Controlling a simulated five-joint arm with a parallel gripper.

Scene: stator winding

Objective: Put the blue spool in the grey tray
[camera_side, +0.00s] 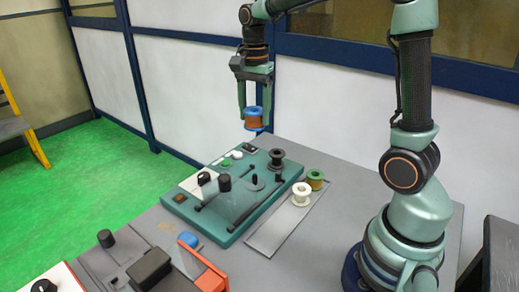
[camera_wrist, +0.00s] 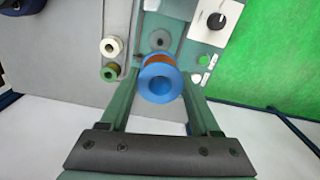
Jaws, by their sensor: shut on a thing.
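The blue spool (camera_side: 253,120), with copper-brown wire on it, hangs upright between the fingers of my gripper (camera_side: 254,112), which is shut on it. It is held in the air above the far end of the teal winding machine, clear of any surface. In the wrist view the blue spool (camera_wrist: 160,82) shows its round end between the two green fingers. The grey tray (camera_side: 270,238) is a flat narrow strip on the bench, right of the machine. A white spool (camera_side: 301,194) and a green spool (camera_side: 315,180) stand at its far end. Its near part is empty.
The teal winding machine (camera_side: 235,203) has knobs, a post and a dark spool (camera_side: 276,160) standing on its far right corner. The bench right of the tray is clear.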

